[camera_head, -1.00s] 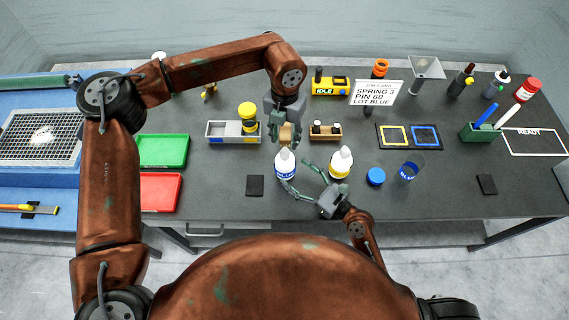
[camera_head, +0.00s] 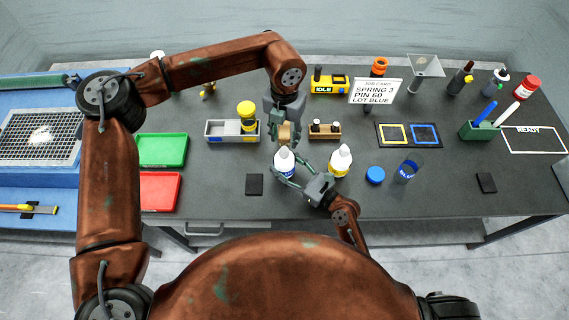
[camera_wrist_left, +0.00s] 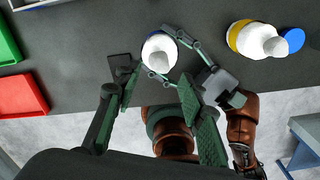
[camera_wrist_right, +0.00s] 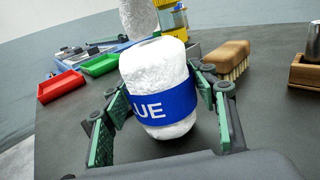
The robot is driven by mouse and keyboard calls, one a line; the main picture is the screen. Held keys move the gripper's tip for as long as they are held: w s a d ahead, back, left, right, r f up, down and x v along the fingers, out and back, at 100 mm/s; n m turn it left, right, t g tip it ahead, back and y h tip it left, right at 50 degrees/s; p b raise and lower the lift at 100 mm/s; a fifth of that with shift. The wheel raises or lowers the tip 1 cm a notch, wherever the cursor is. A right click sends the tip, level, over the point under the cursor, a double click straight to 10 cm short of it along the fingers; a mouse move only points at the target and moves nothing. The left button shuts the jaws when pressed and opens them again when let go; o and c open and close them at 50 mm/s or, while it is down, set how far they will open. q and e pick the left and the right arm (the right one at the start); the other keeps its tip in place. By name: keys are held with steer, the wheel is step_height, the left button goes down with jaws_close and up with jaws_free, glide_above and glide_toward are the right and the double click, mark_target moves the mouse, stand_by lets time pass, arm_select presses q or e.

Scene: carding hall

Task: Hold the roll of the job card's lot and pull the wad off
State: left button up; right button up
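The job card (camera_head: 375,93) reads SPRING 3, PIN 60, LOT BLUE. The blue-banded white roll (camera_head: 284,172) stands upright at the table's middle. In the right wrist view the roll stands between the pads. My left gripper (camera_head: 286,146) is open, pointing down above the wad. A yellow-banded roll (camera_head: 341,162) with its own wad stands to the right.
A brush (camera_wrist_right: 228,58) lies behind the blue-banded roll. A blue lid (camera_head: 375,176) and a clear cup marked blue (camera_head: 408,172) stand right. A green tray (camera_head: 162,150) and red tray (camera_head: 159,192) lie left.

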mark_target(285, 147)
steer(key=c, duration=1.2)
arm_select(q)
steer(key=shift+o, duration=0.7)
steer(key=shift+r, duration=0.1)
arm_select(e)
steer(key=shift+c, duration=0.2)
arm_select(q)
steer(key=shift+d+r+n, duration=0.1)
steer(key=shift+r+n, duration=0.2)
steer(key=shift+r, duration=0.1)
steer(key=shift+n, duration=0.9)
steer(key=f, duration=0.8)
steer(key=shift+w+f, duration=0.2)
steer(key=shift+f, duration=0.15)
steer(key=shift+c, duration=0.3)
jaws_close()
steer(key=shift+r, duration=0.2)
